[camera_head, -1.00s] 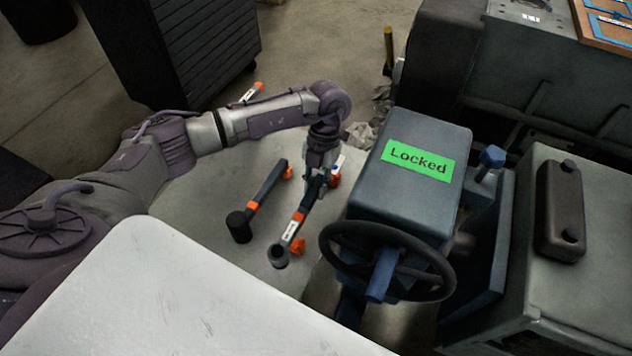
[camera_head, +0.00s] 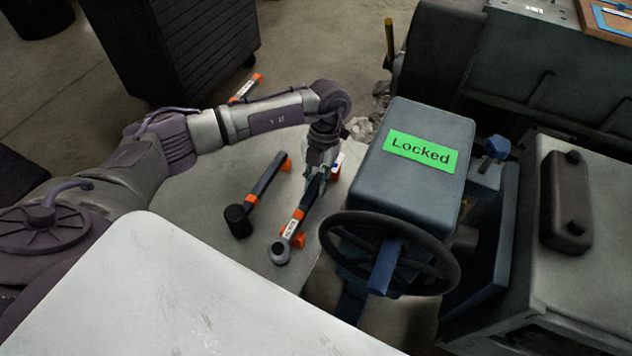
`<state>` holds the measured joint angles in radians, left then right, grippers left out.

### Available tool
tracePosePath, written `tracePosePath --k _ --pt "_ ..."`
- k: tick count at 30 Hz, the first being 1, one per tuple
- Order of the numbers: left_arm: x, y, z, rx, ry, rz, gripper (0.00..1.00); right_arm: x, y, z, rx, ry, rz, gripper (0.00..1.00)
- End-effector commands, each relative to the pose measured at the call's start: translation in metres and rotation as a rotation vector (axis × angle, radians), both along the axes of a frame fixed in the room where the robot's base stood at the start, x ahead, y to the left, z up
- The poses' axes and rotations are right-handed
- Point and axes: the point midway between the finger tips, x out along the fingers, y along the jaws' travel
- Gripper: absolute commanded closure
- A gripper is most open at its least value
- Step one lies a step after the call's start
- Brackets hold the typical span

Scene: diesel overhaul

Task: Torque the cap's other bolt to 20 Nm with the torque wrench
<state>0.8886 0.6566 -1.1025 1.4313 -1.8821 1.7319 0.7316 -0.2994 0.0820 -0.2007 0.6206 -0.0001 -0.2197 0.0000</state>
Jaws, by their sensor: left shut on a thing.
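My left gripper (camera_head: 317,176) points down over the grey table and is shut on a dark wrench with an orange band and a white label (camera_head: 293,226). The wrench's round head (camera_head: 279,252) points toward the front. A second dark wrench with a black socket-like end (camera_head: 262,197) lies to its left on the table. I cannot read the labels, so which one is the torque wrench is not clear. The cap and its bolts cannot be made out. My right gripper is not in view.
A blue-grey machine with a green "Locked" sign (camera_head: 421,151) and a black handwheel (camera_head: 388,253) stands right of the wrenches. A large grey block (camera_head: 585,270) is at the right. Another orange-ended tool (camera_head: 246,88) lies behind my left arm. A dark cabinet (camera_head: 180,45) stands behind.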

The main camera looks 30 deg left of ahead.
Motion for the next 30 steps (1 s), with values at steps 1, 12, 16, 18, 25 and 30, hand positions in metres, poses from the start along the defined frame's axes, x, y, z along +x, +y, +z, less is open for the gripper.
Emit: tracePosePath --k 1,12,16,18,25,30 --pt "0.0 0.0 0.001 -0.001 0.0 -0.001 1.0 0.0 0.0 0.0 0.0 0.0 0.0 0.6" --pt "0.0 0.0 -0.011 -0.001 0.001 -0.001 1.0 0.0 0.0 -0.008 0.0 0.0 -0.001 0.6" --pt "0.0 0.0 -0.016 0.0 0.001 -0.001 1.0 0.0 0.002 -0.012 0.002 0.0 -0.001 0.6" --pt "0.0 0.0 -0.018 0.0 0.001 -0.001 1.0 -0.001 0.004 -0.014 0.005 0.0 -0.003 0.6" --pt "0.0 0.0 -0.021 0.0 0.0 -0.001 0.61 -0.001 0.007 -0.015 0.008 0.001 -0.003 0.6" --pt "0.0 0.0 -0.021 0.0 0.0 -0.001 0.48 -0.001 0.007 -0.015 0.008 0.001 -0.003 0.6"
